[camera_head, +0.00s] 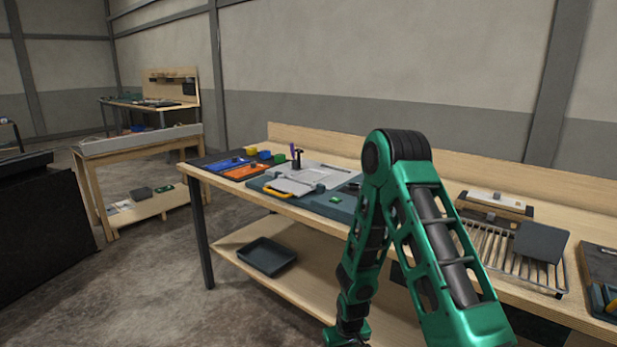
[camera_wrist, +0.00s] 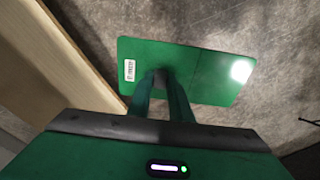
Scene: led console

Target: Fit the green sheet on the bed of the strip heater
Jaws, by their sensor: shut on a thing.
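The green sheet (camera_wrist: 205,62) is in the wrist view, a flat panel with a white label near its left edge and a bright glare spot at its right end. The head view shows neither the sheet nor my gripper; my green arm runs down out of the bottom of the picture. I cannot tell for sure which item is the strip heater; a low unit with a pale top and wooden edges (camera_head: 496,205) stands on the right of the workbench.
The long workbench (camera_head: 275,207) carries a blue board (camera_head: 325,205), blue and orange trays (camera_head: 240,172), and a wire rack (camera_head: 490,245) with a dark pad (camera_head: 541,241). A dark tray (camera_head: 266,257) lies on its lower shelf. A wooden edge (camera_wrist: 65,70) is left of the sheet.

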